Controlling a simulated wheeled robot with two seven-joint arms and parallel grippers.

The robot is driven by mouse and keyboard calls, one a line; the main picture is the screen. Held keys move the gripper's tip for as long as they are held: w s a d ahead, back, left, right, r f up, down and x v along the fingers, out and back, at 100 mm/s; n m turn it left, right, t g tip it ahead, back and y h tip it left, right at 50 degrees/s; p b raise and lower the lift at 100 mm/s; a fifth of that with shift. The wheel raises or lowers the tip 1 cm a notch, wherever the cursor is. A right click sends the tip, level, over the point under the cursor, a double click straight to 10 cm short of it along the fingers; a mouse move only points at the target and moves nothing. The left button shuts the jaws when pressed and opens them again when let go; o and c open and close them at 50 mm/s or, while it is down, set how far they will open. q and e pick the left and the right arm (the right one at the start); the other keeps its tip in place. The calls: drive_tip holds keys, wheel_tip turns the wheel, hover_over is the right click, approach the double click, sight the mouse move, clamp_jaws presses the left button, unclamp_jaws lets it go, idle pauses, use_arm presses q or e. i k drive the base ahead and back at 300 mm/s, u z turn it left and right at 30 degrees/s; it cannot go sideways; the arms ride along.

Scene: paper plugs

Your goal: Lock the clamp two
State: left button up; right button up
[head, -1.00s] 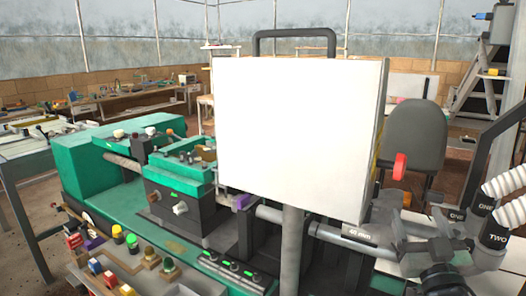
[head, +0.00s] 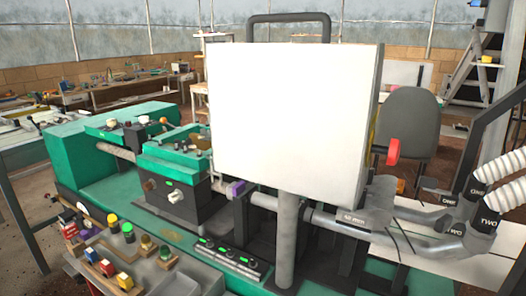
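At the right edge, a black part labelled TWO (head: 490,220) sits by the end of a white ribbed hose (head: 505,205). A grey pipe piece also labelled TWO (head: 455,235) lies beside it, and the two appear to meet. Above them are a black part labelled ONE (head: 478,191) and a grey piece labelled ONE (head: 447,198). The clamp's lock cannot be made out at this size, and I cannot tell whether it is open or shut. Neither of my grippers shows in the head view.
A large white panel (head: 290,125) on a grey post (head: 288,240) blocks the middle. A green machine (head: 85,155) stands at left, with a button box (head: 135,270) in front. A grey pipe (head: 330,218) runs right from behind the post. A grey chair (head: 410,125) stands behind.

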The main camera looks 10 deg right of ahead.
sight(445, 222)
drive_tip(key=z, duration=1.6)
drive_tip(key=k, duration=1.3)
drive_tip(key=z, duration=0.9)
drive_tip(key=i, duration=1.5)
drive_tip(key=u, duration=0.6)
